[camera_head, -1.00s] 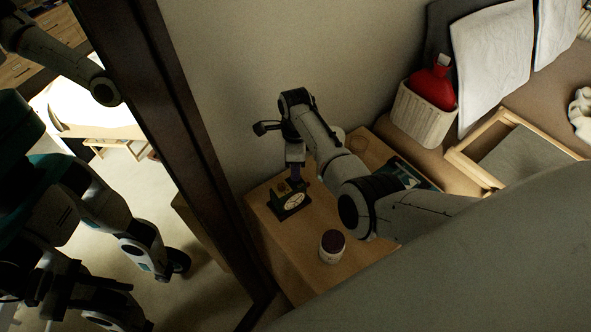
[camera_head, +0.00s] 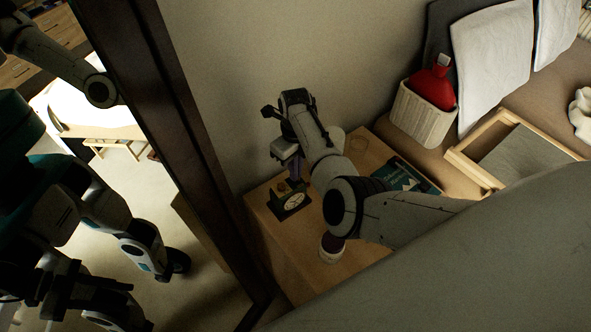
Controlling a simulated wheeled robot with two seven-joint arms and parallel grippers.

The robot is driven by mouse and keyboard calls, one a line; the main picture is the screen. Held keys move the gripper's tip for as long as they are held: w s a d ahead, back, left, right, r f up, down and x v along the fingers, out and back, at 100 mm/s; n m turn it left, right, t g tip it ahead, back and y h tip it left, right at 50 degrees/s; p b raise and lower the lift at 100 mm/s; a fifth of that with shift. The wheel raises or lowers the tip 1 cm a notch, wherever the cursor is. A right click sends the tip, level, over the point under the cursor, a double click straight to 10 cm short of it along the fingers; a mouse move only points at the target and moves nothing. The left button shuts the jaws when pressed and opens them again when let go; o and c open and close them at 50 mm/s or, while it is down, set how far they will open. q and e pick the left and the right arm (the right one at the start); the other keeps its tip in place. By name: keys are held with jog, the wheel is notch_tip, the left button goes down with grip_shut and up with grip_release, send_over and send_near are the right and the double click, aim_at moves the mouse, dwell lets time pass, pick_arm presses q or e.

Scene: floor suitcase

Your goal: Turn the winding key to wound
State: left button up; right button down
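A small dark clock (camera_head: 290,203) with a pale round face stands on the wooden bedside table. A small brownish piece (camera_head: 282,187) shows at its back edge; I cannot tell whether it is the winding key. My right gripper (camera_head: 296,174) points down just above and behind the clock. Its fingertips are small, dark and partly hidden, so I cannot tell whether they are open or shut, or touching anything. My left gripper is not clearly in view.
A jar (camera_head: 331,250) stands on the table (camera_head: 290,268), partly covered by my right arm. A book (camera_head: 405,176) lies at the table's right side. A basket with a red bottle (camera_head: 433,85) stands beyond. A dark frame (camera_head: 190,120) rises left of the table.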

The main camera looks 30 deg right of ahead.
jog(key=shift+m, duration=0.3)
jog(key=c, duration=2)
grip_release()
jog(key=shift+r, duration=0.1)
notch_tip(320, 180, up, 10)
